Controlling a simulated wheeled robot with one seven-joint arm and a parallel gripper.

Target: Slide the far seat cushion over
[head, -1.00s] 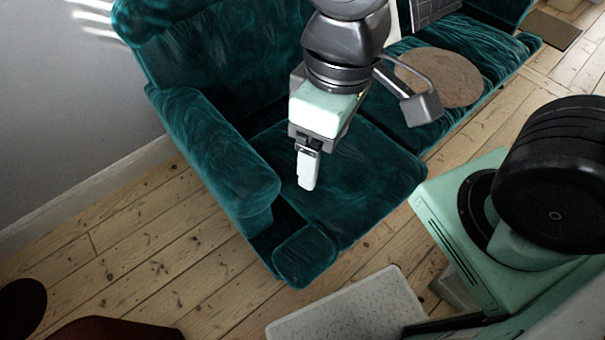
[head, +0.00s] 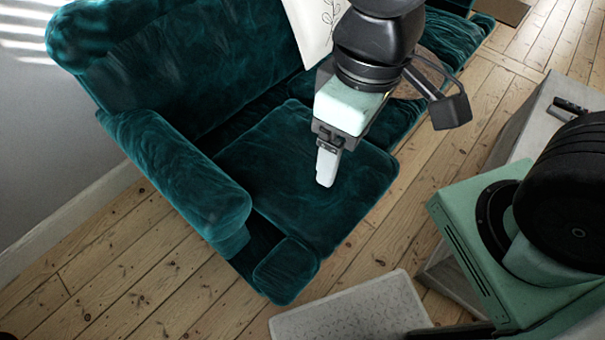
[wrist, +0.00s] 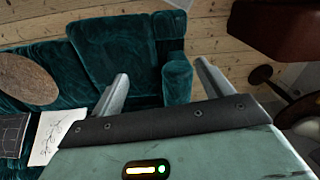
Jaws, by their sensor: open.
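The teal velvet sofa (head: 185,80) stands across the left and middle of the head view. The seat cushion beside its left armrest (head: 280,190) lies flat, with a dark gap along its back and armrest sides. More teal seat (head: 455,35) runs to the upper right, partly hidden by my arm; I cannot tell where its cushions divide. My gripper (head: 327,168) points down over the left cushion, seen edge-on; contact is unclear. In the wrist view my gripper (wrist: 162,88) has its fingers wide apart with nothing held, and the sofa (wrist: 110,50) shows beyond them.
A white pillow with line drawing (head: 312,28) leans on the backrest. A round brown thing (wrist: 28,78) is over the seat. A pale patterned slab (head: 350,308) lies in front of the sofa. A grey unit (head: 535,120) stands right. Bare floorboards (head: 110,270) lie left.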

